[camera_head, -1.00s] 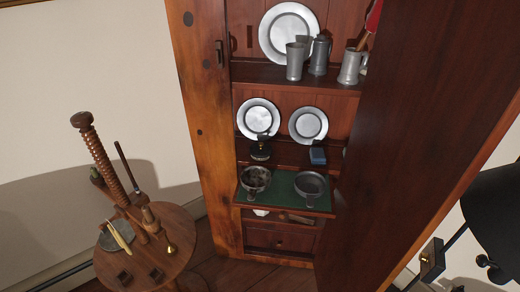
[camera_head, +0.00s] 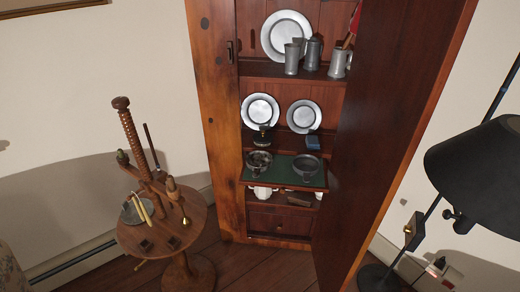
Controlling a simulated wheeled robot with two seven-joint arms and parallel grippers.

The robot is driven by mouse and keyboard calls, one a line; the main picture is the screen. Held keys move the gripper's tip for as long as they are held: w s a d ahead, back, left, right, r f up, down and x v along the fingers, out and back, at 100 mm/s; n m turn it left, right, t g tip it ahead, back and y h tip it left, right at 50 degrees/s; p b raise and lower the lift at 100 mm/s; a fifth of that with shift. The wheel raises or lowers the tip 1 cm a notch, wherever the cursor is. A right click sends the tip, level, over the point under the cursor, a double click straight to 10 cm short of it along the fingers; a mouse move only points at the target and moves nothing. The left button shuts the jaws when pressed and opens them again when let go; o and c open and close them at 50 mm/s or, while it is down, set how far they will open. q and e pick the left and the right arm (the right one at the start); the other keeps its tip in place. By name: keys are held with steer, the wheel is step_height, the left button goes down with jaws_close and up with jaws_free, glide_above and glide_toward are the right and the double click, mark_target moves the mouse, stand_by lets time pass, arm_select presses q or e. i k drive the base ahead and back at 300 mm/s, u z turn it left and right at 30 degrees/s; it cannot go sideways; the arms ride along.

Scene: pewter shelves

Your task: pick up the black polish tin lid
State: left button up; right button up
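A small dark round object (camera_head: 262,141) sits on the cupboard shelf in front of the left small plate. It may be the black polish tin with its lid, but it is too small to tell. No separate lid can be made out. Neither of my grippers is in view.
A green pull-out board (camera_head: 290,178) holds two pewter porringers (camera_head: 259,161) (camera_head: 306,167). A blue block (camera_head: 313,142) is on the shelf above. The open cupboard door (camera_head: 385,130) stands right, beside a black lamp (camera_head: 478,165). A round wooden table (camera_head: 185,218) stands left. Floor between is clear.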

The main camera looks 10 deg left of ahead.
mark_target(262, 138)
steer(key=u, duration=0.5)
steer(key=i, duration=0.95)
steer(key=u, duration=0.8)
